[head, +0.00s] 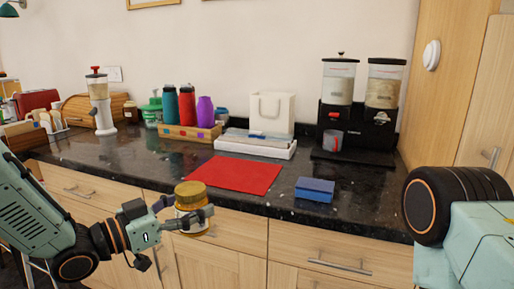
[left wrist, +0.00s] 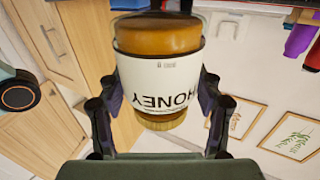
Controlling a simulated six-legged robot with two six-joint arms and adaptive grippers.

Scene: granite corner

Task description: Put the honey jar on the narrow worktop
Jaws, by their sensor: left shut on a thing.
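The honey jar (head: 190,201) has a golden lid and a white label. My left gripper (head: 193,219) is shut on it and holds it upright in front of the counter's front edge, clear of the worktop. In the left wrist view the jar (left wrist: 160,75) appears upside down with the word HONEY on its label, and the fingers of my left gripper (left wrist: 158,115) close on both sides. The dark granite worktop (head: 335,211) runs along the wall. My right gripper is not in view; only part of my right arm shows at the right.
A red mat (head: 235,175) and a blue sponge-like block (head: 315,189) lie near the front edge. Behind are a wooden box (head: 189,133) with bottles, a white tray (head: 254,147) and a double dispenser (head: 360,110). Bare granite lies left of the mat.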

